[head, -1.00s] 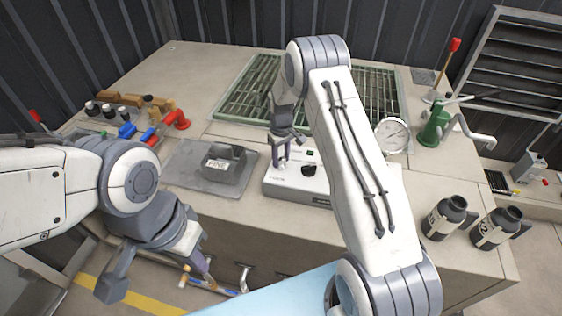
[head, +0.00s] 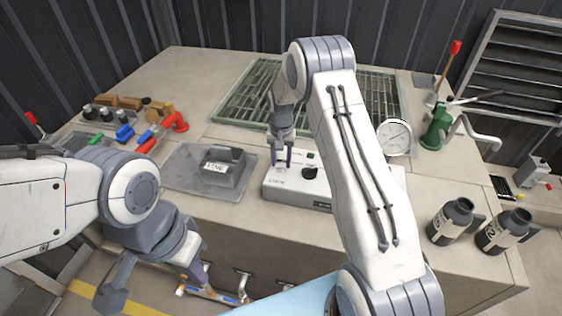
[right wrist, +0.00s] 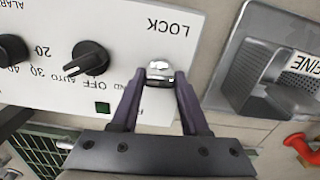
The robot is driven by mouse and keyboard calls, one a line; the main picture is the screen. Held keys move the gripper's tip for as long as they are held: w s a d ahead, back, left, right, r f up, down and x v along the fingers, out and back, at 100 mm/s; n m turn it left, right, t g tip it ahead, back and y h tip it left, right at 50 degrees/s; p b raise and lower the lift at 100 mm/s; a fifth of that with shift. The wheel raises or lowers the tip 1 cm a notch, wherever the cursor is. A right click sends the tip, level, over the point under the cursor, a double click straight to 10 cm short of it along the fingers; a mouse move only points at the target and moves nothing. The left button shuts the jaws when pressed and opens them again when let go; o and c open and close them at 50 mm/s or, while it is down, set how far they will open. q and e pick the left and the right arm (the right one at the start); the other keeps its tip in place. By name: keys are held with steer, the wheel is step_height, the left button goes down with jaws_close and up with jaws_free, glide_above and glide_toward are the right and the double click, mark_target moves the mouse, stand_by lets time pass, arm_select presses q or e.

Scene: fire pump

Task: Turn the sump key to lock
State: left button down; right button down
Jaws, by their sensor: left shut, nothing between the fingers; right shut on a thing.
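The white control box (head: 284,189) stands near the front edge of the bench, with black knobs on top. In the right wrist view its panel (right wrist: 120,40) appears upside down, with the LOCK label (right wrist: 168,27). The silver sump key (right wrist: 160,70) sits beside that label. My right gripper (right wrist: 160,80) is shut on the key, one purple finger at each side. In the head view the right gripper (head: 281,162) points down at the box's left part, and the key is too small to make out. My left gripper (head: 203,277) is shut and empty, low in front of the bench.
A grey block (head: 222,168) on a plate lies left of the box. A green grating (head: 248,100) and a round gauge (head: 394,136) are behind. Two dark bottles (head: 452,220) stand at right. Red and blue fittings (head: 150,140) lie at left.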

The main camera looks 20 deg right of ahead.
mark_target(281, 161)
steer(key=shift+w+m, duration=0.1)
steer(key=shift+m, duration=0.5)
steer(key=shift+c, duration=2)
jaws_free()
step_height(281, 161, up, 9)
steer(key=shift+r+b, duration=0.1)
steer(key=shift+b, duration=1.05)
steer(key=shift+r, duration=0.7)
